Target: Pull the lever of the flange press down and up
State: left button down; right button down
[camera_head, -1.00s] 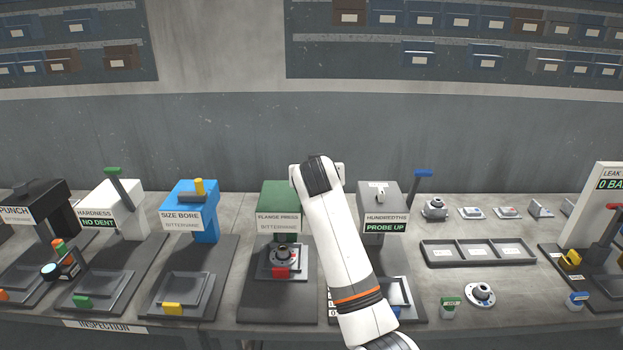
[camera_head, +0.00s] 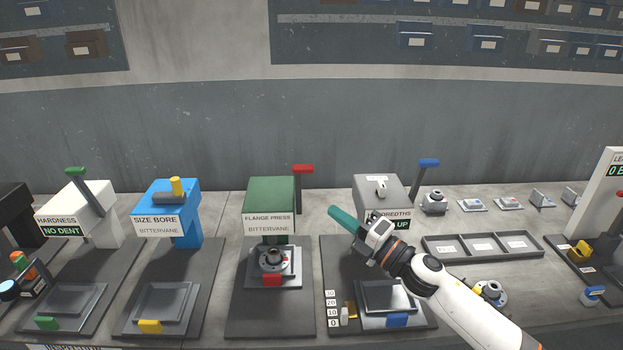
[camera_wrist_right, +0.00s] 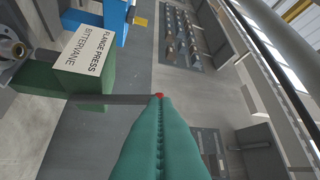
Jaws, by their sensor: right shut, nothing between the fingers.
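The green flange press (camera_head: 270,193) stands on its dark base, and its label also shows in the right wrist view (camera_wrist_right: 88,50). Its lever (camera_head: 303,190) stands upright at the press's right side with a red handle (camera_head: 303,169) on top. A round metal flange part (camera_head: 271,258) sits on the press's plate. My right gripper (camera_head: 333,212) has teal fingers, shut and empty, right of and lower in the picture than the red handle. In the right wrist view, the fingertips (camera_wrist_right: 160,102) overlap part of the red handle (camera_wrist_right: 158,95); contact cannot be told. My left gripper is not in view.
The grey hundredths gauge (camera_head: 378,190) with a blue-handled lever stands just right, partly behind my right gripper. The blue size bore station (camera_head: 166,200) stands left of the press. A three-compartment tray (camera_head: 483,258) lies to the right.

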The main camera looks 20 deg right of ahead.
aim_at(298, 171)
jog(key=shift+w+a+r+p, duration=0.45)
jog(key=shift+w+r+p, duration=0.1)
jog(key=shift+w, duration=1.15)
jog(key=shift+w+a+r+p, duration=0.5)
jog(key=shift+w+p, duration=0.1)
jog(key=shift+w, duration=1.1)
jog(key=shift+w+a+r+p, duration=0.45)
jog(key=shift+w+p, duration=0.1)
jog(key=shift+w, duration=1.15)
